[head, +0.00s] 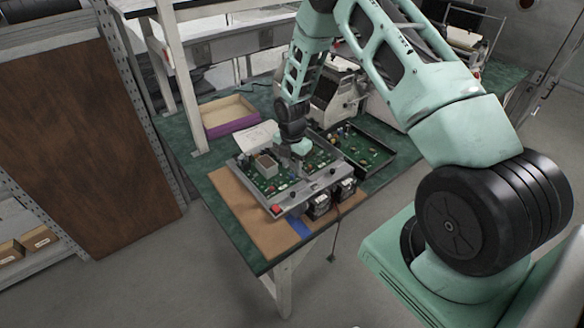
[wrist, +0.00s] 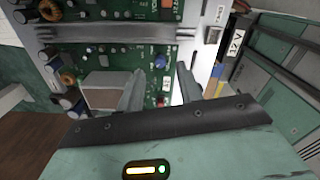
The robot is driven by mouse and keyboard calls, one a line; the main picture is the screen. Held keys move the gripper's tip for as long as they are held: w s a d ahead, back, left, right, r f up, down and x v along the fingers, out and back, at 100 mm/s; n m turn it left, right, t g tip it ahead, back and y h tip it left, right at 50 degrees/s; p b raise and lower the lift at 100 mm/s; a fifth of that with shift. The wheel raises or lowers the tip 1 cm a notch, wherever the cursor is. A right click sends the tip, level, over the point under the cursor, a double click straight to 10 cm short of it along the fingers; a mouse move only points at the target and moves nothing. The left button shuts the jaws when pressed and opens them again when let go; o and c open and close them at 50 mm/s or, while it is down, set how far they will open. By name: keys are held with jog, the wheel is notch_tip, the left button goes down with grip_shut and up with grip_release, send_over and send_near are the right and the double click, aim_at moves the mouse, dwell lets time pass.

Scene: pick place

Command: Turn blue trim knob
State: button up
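A small blue knob (wrist: 160,62) stands on the green circuit board (wrist: 108,58) in the wrist view. My gripper (wrist: 160,71) is open there, with one finger on each side of the knob in the picture. The knob shows just past the fingertips, and I see no contact; the depth between them is hard to tell. In the head view my gripper (head: 296,163) is low over the board in a grey metal frame (head: 300,196). The knob cannot be made out in that view.
A pale block (wrist: 108,88) on the board is close to the left finger. A grey metal bar (wrist: 115,32) crosses the board. A red button (head: 276,209) is at the frame's front corner. A second board (head: 366,148) lies to the right, and a purple-sided box (head: 229,125) stands behind.

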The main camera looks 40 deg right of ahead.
aim_at(292, 175)
jog(key=shift+f+p, duration=0.3)
jog(key=shift+f, duration=1.25)
grip_shut()
jog(key=shift+m, duration=0.3)
